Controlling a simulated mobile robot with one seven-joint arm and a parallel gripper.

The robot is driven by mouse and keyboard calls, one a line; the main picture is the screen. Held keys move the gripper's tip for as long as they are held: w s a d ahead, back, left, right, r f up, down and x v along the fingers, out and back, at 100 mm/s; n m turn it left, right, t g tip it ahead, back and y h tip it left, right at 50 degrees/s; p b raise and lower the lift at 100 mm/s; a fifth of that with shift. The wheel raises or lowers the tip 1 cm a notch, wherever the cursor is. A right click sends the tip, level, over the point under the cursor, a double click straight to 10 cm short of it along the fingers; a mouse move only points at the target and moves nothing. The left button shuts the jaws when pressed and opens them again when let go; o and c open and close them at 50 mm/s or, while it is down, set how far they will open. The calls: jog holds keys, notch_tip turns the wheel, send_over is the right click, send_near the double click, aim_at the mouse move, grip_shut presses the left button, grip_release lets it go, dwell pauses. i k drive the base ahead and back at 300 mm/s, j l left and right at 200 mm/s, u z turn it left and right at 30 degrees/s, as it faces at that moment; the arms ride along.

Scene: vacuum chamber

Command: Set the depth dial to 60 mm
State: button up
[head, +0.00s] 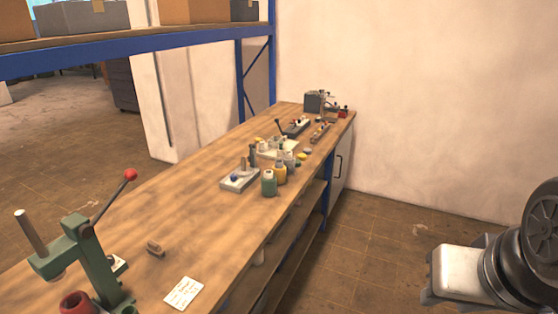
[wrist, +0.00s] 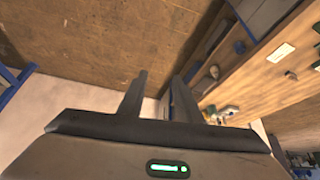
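No dial with a readable scale or a 60 mm mark can be made out in either view. A green bench press (head: 95,262) with a red-knobbed lever (head: 130,175) and a pale upright post stands at the near left of the workbench (head: 140,215). A red round part (head: 76,303) sits at its foot, cut by the lower edge; I cannot tell whether it is a dial. My gripper (wrist: 160,76) shows in the wrist view with its two dark fingers apart and nothing between them. It points past the bench, with the floor behind it. The head view does not show it.
A white written card (head: 183,292) and a small brown piece (head: 155,248) lie near the press. Mid-bench are a grey block (head: 240,180), several bottles (head: 269,184) and small devices. A blue-framed shelf (head: 180,40) overhangs the left.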

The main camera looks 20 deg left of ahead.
aim_at(110, 257)
jog(key=i+u, duration=0.15)
jog(key=u, duration=0.25)
jog(key=i+u, duration=0.2)
jog(key=u, duration=0.25)
jog(key=i+u, duration=0.15)
jog(key=u, duration=0.25)
jog(key=i+l+u, duration=0.15)
jog(key=u, duration=0.25)
jog(key=i+u, duration=0.15)
jog(key=u, duration=0.2)
jog(key=i+u, duration=0.15)
jog(key=u, duration=0.2)
jog(key=i+l+u, duration=0.15)
jog(key=u, duration=0.2)
